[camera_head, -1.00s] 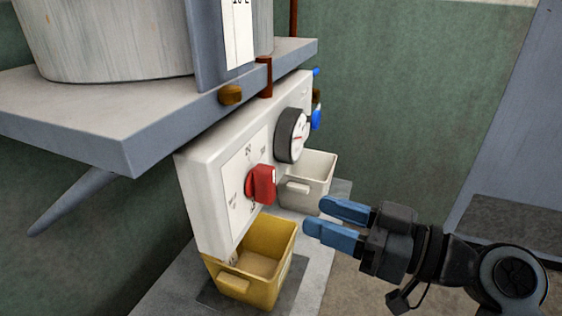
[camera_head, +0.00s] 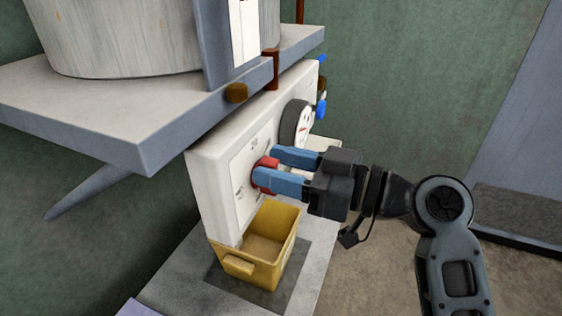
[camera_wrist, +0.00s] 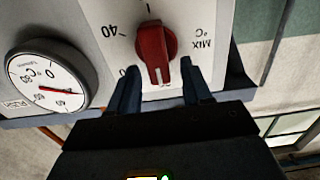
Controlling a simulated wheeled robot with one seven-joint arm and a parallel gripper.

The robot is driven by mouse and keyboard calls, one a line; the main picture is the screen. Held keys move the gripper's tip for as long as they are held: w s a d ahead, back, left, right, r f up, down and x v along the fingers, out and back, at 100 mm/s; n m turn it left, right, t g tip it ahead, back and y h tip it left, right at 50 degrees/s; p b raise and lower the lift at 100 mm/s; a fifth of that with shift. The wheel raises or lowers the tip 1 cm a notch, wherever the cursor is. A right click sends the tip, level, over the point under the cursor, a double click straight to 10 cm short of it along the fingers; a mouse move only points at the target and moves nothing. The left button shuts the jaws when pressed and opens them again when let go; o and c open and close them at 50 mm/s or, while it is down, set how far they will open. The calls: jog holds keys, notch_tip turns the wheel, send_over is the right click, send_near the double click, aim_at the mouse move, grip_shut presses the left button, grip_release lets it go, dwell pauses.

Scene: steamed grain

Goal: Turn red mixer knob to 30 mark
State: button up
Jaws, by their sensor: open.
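The red mixer knob (camera_head: 267,163) sits on the white dial plate of the control box. My gripper (camera_head: 265,165) is at the knob, with its blue fingers open around it. In the wrist view the red knob (camera_wrist: 154,52) shows between the two fingertips (camera_wrist: 158,77), with a visible gap on each side. Its white line points down toward my gripper in that picture. The dial (camera_wrist: 115,50) shows "40" and "MIX °C" upside down; another number at lower left is partly hidden by a finger. I cannot make out the 30 mark.
A round gauge (camera_wrist: 48,78) with a red needle is beside the dial. A yellow bin (camera_head: 257,243) stands below the box. The grey shelf (camera_head: 150,125) with a large vessel (camera_head: 140,35) overhangs the box.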

jog(key=shift+c, duration=0.3)
grip_shut()
jog(key=shift+w+m, duration=0.1)
jog(key=shift+m, duration=0.2)
jog(key=m+p, duration=0.1)
jog(key=m, duration=0.3)
jog(key=w+m+p, duration=0.1)
jog(key=m, duration=0.3)
jog(key=shift+w+d+f+p, duration=0.15)
jog(key=shift+d+f+p, duration=0.05)
jog(key=shift+p, duration=0.15)
jog(key=shift+w+f+m+p, duration=0.15)
jog(key=shift+m+p, duration=0.2)
jog(key=shift+m, duration=0.4)
jog(key=shift+w+f+m+p, duration=0.1)
jog(key=shift+m+p, duration=0.2)
jog(key=shift+m, duration=0.45)
